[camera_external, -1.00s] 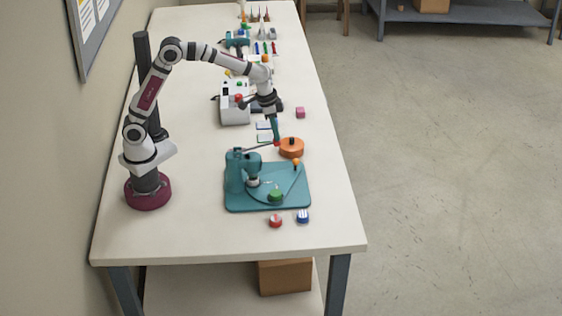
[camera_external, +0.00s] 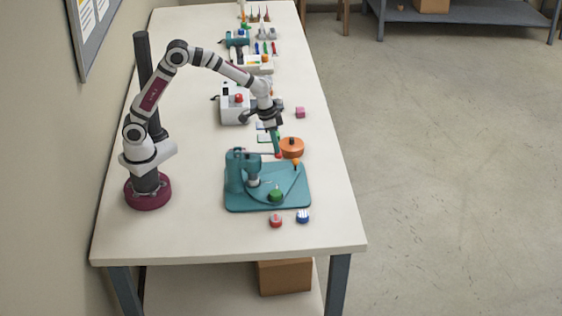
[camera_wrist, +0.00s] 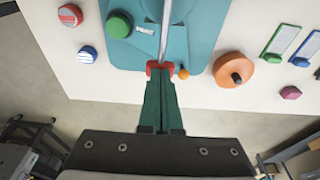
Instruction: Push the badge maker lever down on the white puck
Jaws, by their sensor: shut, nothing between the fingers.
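The teal badge maker (camera_external: 238,172) stands on its teal baseplate (camera_external: 240,206) near the front of the table. Its thin grey lever (camera_wrist: 165,32) ends in a red tip (camera_wrist: 153,66) and looks about level in the external view. A pale round piece (camera_external: 253,182) sits under the press head; I cannot tell whether it is the white puck. My gripper (camera_external: 277,152), with long green fingers, is shut and empty, pointing down at the lever's red end. In the wrist view its fingertips (camera_wrist: 159,74) meet the red tip, apparently touching it.
Red (camera_external: 276,220) and blue (camera_external: 303,216) pucks lie in front. An orange disc (camera_external: 291,147) with a dark knob stands behind. A white machine (camera_external: 234,112) is farther back.

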